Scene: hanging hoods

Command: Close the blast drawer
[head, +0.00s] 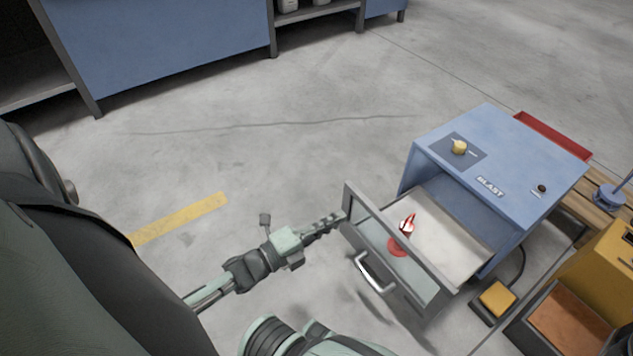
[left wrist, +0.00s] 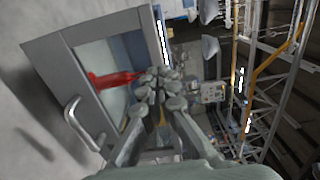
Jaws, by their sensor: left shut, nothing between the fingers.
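The blast drawer (head: 408,285) stands open, pulled out from the blue cabinet (head: 505,150) labelled BLAST. Its grey-framed front has a glass-like pane and a curved metal handle (head: 374,272). In the left wrist view the drawer front (left wrist: 62,62) fills the left side, with the handle (left wrist: 82,122) below. My left gripper (head: 338,219) is shut and empty, close to the upper left edge of the drawer front. Its closed fingers (left wrist: 160,88) overlap the drawer's edge in the left wrist view; I cannot tell whether they touch. My right gripper is not in view.
A red and white item (head: 407,226) shows at the drawer, behind its front. A yellow pedal (head: 497,298) lies on the floor right of the drawer, near a yellow machine (head: 609,266). A blue bench (head: 165,45) stands at the back.

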